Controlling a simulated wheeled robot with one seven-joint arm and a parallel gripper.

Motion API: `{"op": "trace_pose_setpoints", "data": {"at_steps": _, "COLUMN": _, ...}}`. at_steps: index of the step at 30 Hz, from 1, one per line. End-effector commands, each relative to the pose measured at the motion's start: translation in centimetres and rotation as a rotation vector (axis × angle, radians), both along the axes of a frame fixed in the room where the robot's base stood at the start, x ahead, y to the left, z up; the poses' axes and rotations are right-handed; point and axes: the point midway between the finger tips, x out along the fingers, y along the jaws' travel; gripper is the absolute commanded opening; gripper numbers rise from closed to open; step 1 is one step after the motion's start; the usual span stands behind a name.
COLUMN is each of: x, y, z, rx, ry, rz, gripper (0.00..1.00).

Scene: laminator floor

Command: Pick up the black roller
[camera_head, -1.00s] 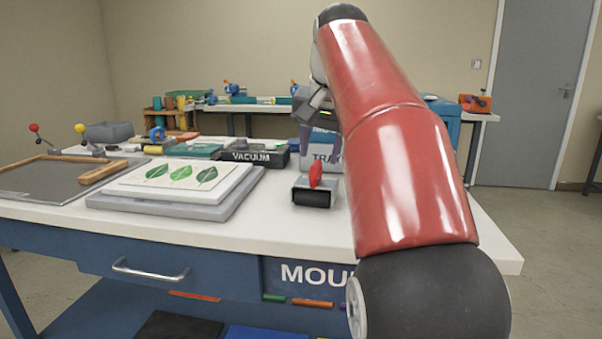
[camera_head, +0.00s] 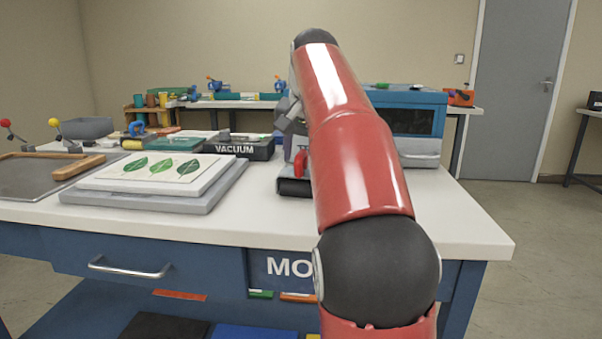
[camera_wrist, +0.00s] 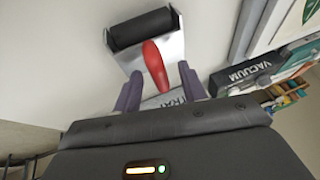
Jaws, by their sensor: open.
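The black roller (camera_wrist: 143,29) sits in a silver metal frame with a red handle (camera_wrist: 155,66), on the white table top. In the head view the black roller (camera_head: 294,187) stands at the table's front middle, partly hidden by my red arm. My gripper (camera_wrist: 159,78) is open in the wrist view. Its two purple-grey fingers are on either side of the red handle's near end, and I cannot tell whether they touch it. In the head view the fingers are mostly hidden behind my arm.
The black VACUUM box (camera_head: 240,148) stands behind and left of the roller. A grey board with a leaf-print sheet (camera_head: 160,170) lies to the left. A blue machine (camera_head: 412,125) stands at the back right. The table's right front corner (camera_head: 470,235) is clear.

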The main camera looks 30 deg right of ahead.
Motion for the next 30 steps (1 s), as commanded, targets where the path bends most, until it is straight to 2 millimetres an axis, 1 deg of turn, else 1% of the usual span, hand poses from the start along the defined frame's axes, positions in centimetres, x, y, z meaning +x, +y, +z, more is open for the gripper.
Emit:
{"op": "trace_pose_setpoints", "data": {"at_steps": 3, "x": 0.0, "y": 0.0, "z": 0.1, "rx": 0.000, "ry": 0.000, "rz": 0.000, "gripper": 0.42}}
{"op": "trace_pose_setpoints", "data": {"at_steps": 4, "x": 0.0, "y": 0.0, "z": 0.1, "rx": 0.000, "ry": 0.000, "rz": 0.000, "gripper": 0.39}}
{"op": "trace_pose_setpoints", "data": {"at_steps": 13, "x": 0.0, "y": 0.0, "z": 0.1, "rx": 0.000, "ry": 0.000, "rz": 0.000, "gripper": 0.00}}
{"op": "trace_pose_setpoints", "data": {"at_steps": 24, "x": -0.1, "y": 0.0, "z": 0.3, "rx": -0.001, "ry": -0.002, "rz": 0.000, "gripper": 0.00}}
{"op": "trace_pose_setpoints", "data": {"at_steps": 26, "x": -0.1, "y": 0.0, "z": 0.5, "rx": -0.001, "ry": -0.002, "rz": 0.000, "gripper": 0.00}}
{"op": "trace_pose_setpoints", "data": {"at_steps": 30, "x": -0.2, "y": 0.0, "z": 1.6, "rx": -0.001, "ry": -0.002, "rz": 0.001, "gripper": 0.00}}
